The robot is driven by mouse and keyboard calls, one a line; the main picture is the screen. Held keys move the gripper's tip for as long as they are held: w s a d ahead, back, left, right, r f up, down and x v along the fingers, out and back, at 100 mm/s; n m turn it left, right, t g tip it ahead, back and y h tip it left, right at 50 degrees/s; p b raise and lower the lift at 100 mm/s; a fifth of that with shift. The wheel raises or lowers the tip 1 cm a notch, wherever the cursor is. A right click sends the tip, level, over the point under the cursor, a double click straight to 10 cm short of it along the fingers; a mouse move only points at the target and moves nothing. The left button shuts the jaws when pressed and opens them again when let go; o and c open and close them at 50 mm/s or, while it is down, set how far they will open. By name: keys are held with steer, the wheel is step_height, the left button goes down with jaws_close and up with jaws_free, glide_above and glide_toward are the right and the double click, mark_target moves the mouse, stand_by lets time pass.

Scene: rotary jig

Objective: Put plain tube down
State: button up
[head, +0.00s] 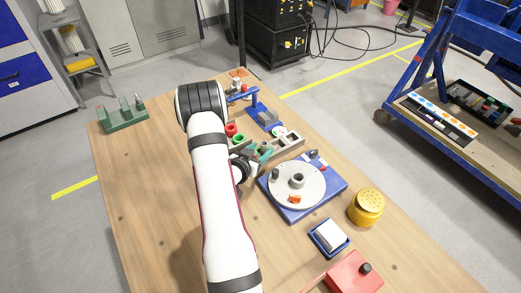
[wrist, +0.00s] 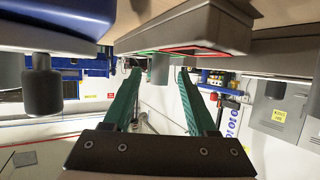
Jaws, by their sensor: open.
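My gripper (head: 258,156) has green fingers. In the head view it is low over the right side of the grey tray, just left of the rotary jig. The wrist view is upside down, with the tray (wrist: 190,28) along its top. There a grey plain tube (wrist: 160,68) stands at the tray between the two open fingers, with gaps visible at its sides. Its far end meets the tray; I cannot tell how deep it sits. In the head view my arm and fingers hide the tube. The tray (head: 291,143) shows there, partly covered.
The blue rotary jig (head: 325,196) has a pale turntable (head: 311,188) carrying a grey ring, a dark knob and an orange piece. A yellow pot (head: 368,208), a blue tray with a white pad (head: 331,236) and a red box (head: 350,276) stand nearer. A green rack (head: 123,117) is far left.

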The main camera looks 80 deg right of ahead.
steer(key=v, duration=1.1)
steer(key=w+a+r+n+t+y, duration=0.2)
steer(key=w+a+t+y, duration=0.15)
steer(key=w+a, duration=0.4)
steer(key=w+a+r+n+t+y, duration=0.1)
steer(key=w+a+r+t+y, duration=0.3)
steer(key=w, duration=0.7)
steer(key=w+a+n+t+y, duration=0.2)
steer(key=w+a+n+y, duration=0.15)
steer(key=a, duration=0.95)
steer(key=s+a+r+n+g+y, duration=0.1)
steer(key=s+a+r+n+y, duration=0.2)
steer(key=a, duration=0.4)
steer(key=s+a+r+n+g+y, duration=0.1)
steer(key=s+a+r+n+g, duration=0.15)
steer(key=s+a, duration=0.4)
steer(key=s+a+r+n+g, duration=0.1)
steer(key=s, duration=0.4)
steer(key=s+a+r+n+g, duration=0.1)
steer(key=s+a+n, duration=0.1)
steer(key=s, duration=0.4)
steer(key=shift+a+r+n+g, duration=0.3)
